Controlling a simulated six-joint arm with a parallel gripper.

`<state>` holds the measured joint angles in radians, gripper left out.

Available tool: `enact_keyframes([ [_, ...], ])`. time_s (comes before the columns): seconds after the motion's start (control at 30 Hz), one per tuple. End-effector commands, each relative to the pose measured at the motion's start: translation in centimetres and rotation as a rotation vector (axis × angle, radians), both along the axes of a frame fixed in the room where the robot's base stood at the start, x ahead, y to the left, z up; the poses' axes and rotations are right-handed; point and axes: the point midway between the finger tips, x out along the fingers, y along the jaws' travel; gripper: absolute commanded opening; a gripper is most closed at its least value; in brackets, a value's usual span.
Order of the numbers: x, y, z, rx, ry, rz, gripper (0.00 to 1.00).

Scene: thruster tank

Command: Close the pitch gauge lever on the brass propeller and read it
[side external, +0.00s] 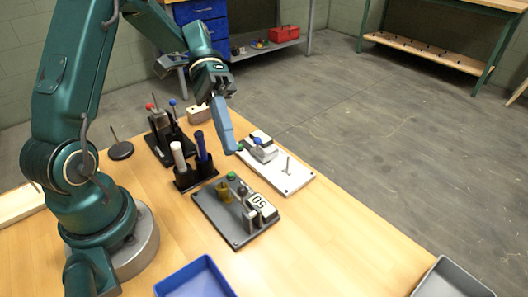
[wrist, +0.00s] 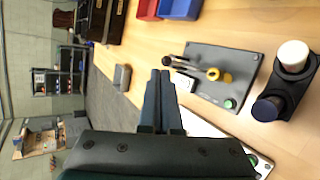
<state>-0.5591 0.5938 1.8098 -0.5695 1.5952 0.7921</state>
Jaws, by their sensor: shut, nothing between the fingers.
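A dark plate (side external: 216,217) on the table carries a small brass propeller (side external: 223,190), a green button (side external: 231,176) and a gauge with a white display (side external: 262,205) reading "50", upside down in the side view. A lever with a dark knob (side external: 242,191) stands beside the propeller. In the wrist view the brass propeller (wrist: 221,76) shows beside grey rods, and a dark red knob (wrist: 166,61) is near my fingertips. The lever's exact position is unclear. My gripper (side external: 230,148) is shut and empty, pointing down above the table behind the dark plate; its fingertips (wrist: 160,73) show together.
A white plate (side external: 288,180) with a blue-knobbed device lies close to my gripper. A black holder (side external: 196,176) with white and blue cylinders stands left of it. A blue tray (side external: 196,280) and a grey bin (side external: 452,279) are at the front.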

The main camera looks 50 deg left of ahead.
Motion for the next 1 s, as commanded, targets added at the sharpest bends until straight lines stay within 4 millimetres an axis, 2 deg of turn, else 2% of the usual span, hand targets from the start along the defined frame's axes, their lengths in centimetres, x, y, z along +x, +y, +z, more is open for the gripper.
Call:
enact_keyframes([
  [0.3, 0.6, 3.8, 1.0, 0.241, 0.611, 0.485, 0.00],
  [0.5, 0.8, 6.5, 1.5, 0.341, 0.886, 0.747, 0.00],
  [0.6, 0.8, 8.2, 1.6, 0.359, 0.933, 0.835, 0.00],
  [0.7, 0.8, 8.7, 1.5, 0.349, 0.933, 0.854, 0.00],
  [1.0, 0.4, 6.7, -0.1, 0.347, 0.934, 0.852, 0.00],
])
